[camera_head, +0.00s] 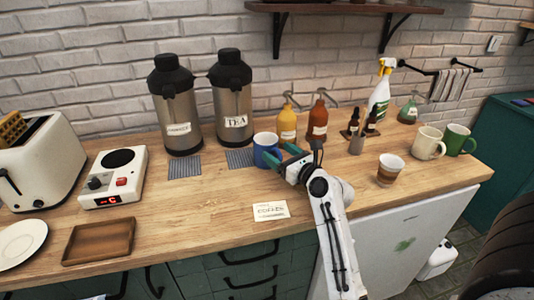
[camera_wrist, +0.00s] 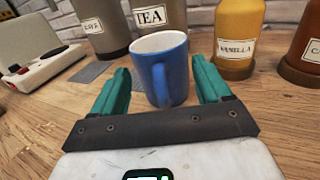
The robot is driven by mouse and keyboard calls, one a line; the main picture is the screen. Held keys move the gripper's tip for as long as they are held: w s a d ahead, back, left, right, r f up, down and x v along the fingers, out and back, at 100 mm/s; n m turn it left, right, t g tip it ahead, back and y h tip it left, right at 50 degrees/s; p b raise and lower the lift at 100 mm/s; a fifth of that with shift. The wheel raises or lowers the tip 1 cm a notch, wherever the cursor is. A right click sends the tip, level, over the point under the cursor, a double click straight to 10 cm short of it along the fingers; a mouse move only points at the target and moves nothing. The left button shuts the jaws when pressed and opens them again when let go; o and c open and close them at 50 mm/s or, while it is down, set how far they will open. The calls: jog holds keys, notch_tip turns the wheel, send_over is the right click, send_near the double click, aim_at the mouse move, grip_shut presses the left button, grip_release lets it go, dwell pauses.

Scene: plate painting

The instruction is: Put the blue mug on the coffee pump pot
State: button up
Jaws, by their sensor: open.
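The blue mug (camera_head: 266,146) stands upright on the wooden counter, just right of the striped grey mat in front of the TEA pot. My gripper (camera_head: 282,155) is open beside it. In the wrist view the mug (camera_wrist: 168,72), with its handle facing me, sits between the two teal fingers of my gripper (camera_wrist: 162,78), with gaps on both sides. Two steel pump pots with black tops stand at the back: the right one (camera_head: 232,100) is labelled TEA, and the left one (camera_head: 178,112) has a label I cannot read clearly. A card (camera_head: 271,211) reading COFFEE lies on the counter.
Grey striped mats (camera_head: 184,167) lie before the pots. Yellow (camera_head: 287,124) and brown (camera_head: 317,122) syrup bottles stand right of the mug. A scale (camera_head: 115,177), wooden tray (camera_head: 98,241) and toaster (camera_head: 35,155) are left. A cup (camera_head: 389,170) and cream mug (camera_head: 427,144) are right.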

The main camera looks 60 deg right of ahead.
jog(key=shift+w+d, duration=0.2)
jog(key=shift+w, duration=0.2)
grip_shut()
dwell(0.4)
